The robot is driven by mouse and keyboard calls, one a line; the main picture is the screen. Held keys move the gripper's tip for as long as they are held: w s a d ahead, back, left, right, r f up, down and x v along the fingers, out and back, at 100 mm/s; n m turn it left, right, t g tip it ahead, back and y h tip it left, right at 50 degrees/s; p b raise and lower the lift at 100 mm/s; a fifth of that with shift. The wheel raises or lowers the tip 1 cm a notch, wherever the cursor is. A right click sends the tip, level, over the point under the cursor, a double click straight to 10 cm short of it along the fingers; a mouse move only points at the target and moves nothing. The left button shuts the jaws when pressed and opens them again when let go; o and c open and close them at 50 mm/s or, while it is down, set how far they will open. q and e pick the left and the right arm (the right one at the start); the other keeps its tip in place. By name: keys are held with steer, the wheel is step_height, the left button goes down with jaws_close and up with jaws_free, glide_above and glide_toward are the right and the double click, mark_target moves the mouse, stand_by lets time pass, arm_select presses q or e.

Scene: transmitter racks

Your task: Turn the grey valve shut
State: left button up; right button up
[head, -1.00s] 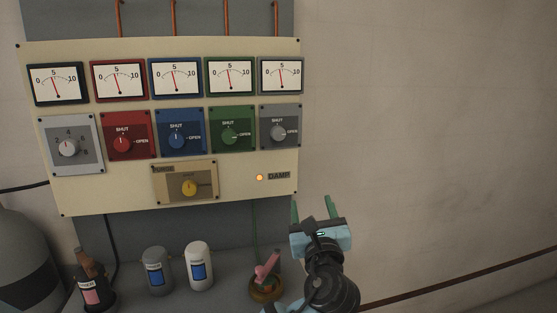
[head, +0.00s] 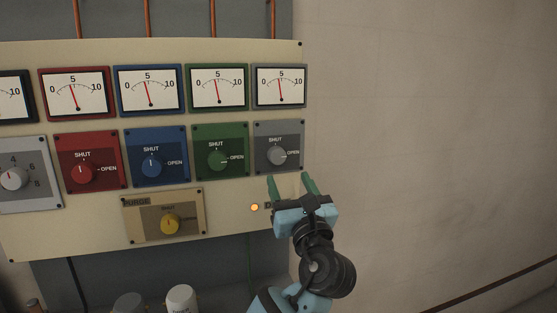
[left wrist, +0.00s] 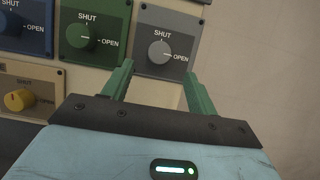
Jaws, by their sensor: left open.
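The grey valve (head: 276,156) is a round knob on a grey plate at the right end of the panel's knob row. It also shows in the left wrist view (left wrist: 160,52), its mark pointing right towards OPEN. My left gripper (head: 290,179) is open and empty, its two green fingers pointing up at the panel just below and a little right of the grey knob. In the left wrist view the fingertips (left wrist: 158,70) stand either side of the knob's lower part, apart from it. My right gripper is not in view.
The green knob (head: 217,160), blue knob (head: 151,167) and red knob (head: 81,174) sit left of the grey valve. A yellow purge knob (head: 169,225) is below. A lit orange lamp (head: 254,208) is close to my gripper. The wall on the right is bare.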

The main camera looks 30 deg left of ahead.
mark_target(278, 157)
arm_select(q)
steer(key=x, duration=0.7)
steer(key=shift+w+a+r, duration=0.2)
steer(key=shift+w+a, duration=0.05)
steer(key=c, duration=1)
